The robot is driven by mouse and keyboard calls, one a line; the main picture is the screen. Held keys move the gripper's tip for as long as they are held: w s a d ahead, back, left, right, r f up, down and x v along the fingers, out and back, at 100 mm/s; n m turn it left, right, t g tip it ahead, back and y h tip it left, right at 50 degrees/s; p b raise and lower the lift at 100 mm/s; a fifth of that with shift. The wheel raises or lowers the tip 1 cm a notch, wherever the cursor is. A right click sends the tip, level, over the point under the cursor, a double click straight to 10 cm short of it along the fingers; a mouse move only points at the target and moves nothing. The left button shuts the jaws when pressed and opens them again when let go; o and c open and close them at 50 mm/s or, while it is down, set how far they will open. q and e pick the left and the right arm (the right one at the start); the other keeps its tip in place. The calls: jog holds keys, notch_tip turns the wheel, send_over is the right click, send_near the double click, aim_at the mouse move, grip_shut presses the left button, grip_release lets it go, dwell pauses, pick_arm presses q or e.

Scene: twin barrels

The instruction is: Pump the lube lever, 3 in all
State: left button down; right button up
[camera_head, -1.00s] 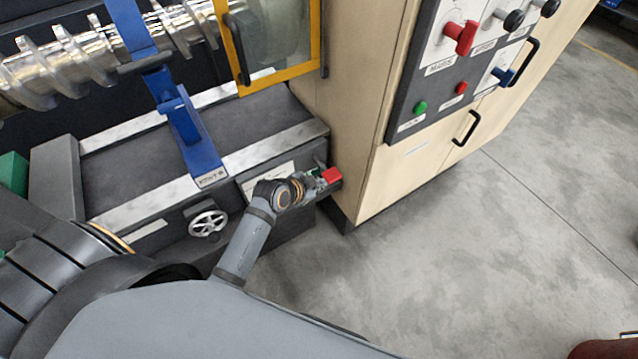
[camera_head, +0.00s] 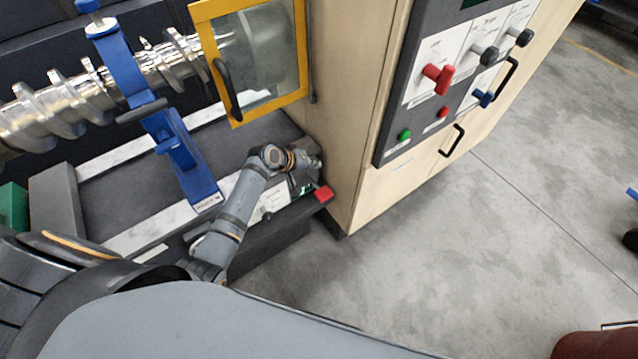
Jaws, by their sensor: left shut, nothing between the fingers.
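A red block-shaped tip (camera_head: 323,194), apparently the end of the lube lever, shows at the right end of the machine's front, by the cabinet's foot. My left gripper (camera_head: 314,163) is just above and behind this red tip in the picture. It is shut and empty, small in the view and partly lost against the dark machine. I cannot tell whether it touches the lever. The lever's shaft is mostly hidden by my left wrist. My right gripper is not in view.
A beige cabinet (camera_head: 345,120) with a control panel (camera_head: 440,85) stands just right of the gripper. A yellow-framed guard door (camera_head: 250,60) and a blue steady bracket (camera_head: 180,150) are above the machine bed. Open concrete floor (camera_head: 450,240) lies to the right.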

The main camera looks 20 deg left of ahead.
aim_at(318, 189)
pick_arm(q)
notch_tip(318, 189, down, 9)
jog(key=d+b, duration=0.1)
jog(key=b, duration=0.6)
jog(key=shift+s+b, duration=0.3)
jog(key=shift+s, duration=0.1)
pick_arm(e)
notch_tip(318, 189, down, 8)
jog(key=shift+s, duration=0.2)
pick_arm(q)
jog(key=shift+r, duration=0.1)
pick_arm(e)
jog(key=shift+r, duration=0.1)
pick_arm(q)
jog(key=shift+f, duration=0.4)
jog(key=shift+s+d+f+b, duration=0.1)
jog(key=shift+f+b, duration=0.45)
jog(key=shift+f, duration=0.2)
jog(key=shift+s+d+f+b, duration=0.1)
jog(key=shift+f+b, duration=0.4)
jog(key=shift+f, duration=0.25)
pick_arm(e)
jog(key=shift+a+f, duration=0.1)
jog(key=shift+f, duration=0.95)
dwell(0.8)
